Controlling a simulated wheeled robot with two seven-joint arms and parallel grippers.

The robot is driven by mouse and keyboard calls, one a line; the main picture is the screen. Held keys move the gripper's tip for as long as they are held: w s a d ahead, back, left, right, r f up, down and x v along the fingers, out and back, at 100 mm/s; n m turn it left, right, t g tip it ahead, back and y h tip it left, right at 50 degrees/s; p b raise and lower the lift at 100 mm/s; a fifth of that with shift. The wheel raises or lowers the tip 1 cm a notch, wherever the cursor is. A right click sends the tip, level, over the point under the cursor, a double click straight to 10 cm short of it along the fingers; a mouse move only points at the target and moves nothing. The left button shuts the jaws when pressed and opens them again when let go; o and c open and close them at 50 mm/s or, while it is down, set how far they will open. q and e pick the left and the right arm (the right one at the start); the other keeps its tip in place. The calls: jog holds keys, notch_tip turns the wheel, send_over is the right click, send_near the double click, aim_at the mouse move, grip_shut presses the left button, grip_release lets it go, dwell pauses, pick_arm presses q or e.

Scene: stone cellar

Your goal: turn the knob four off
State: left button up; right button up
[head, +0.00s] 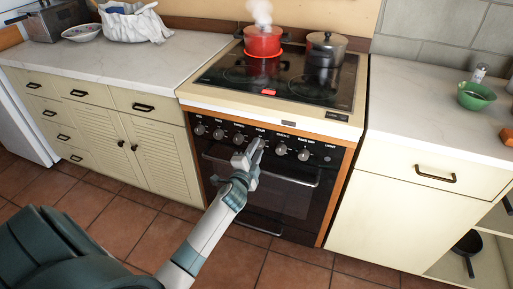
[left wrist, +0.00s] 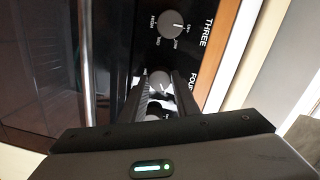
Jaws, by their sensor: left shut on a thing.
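Knob four (left wrist: 159,80) is a grey round knob on the black front panel of the stove (head: 270,190), beside the label FOUR. My left gripper (head: 256,150) reaches the knob row from the front. In the left wrist view the gripper (left wrist: 161,98) has its fingers on both sides of knob four and is shut on it. A pale pointer mark shows on the knob's face. The fingers hide most of its setting marks. In the head view the gripper covers this knob. My right gripper is in neither view.
Knob three (left wrist: 175,24) sits close beside the fingers; other knobs (head: 281,150) line the same panel. The oven handle (head: 300,181) runs below. A steaming red pot (head: 262,42) stands on a glowing burner, with a dark pot (head: 325,50) to its right.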

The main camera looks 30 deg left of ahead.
pick_arm(q)
jog(key=n+p, duration=0.1)
jog(key=n, duration=0.2)
jog(key=shift+a+r+n+h+p, duration=0.1)
jog(key=shift+n+h+p, duration=0.2)
jog(key=shift+p, duration=0.05)
jog(key=shift+n+p, duration=0.6)
jog(key=shift+n, duration=0.6)
jog(key=n+h+p, duration=0.1)
jog(key=n, duration=0.3)
jog(key=shift+n+p, duration=0.4)
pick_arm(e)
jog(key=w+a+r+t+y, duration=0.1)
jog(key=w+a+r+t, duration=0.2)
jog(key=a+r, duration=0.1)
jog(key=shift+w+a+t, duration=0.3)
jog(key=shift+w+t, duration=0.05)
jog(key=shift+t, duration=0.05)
pick_arm(q)
jog(key=o, duration=1)
jog(key=shift+o, duration=0.2)
jog(key=shift+s, duration=0.15)
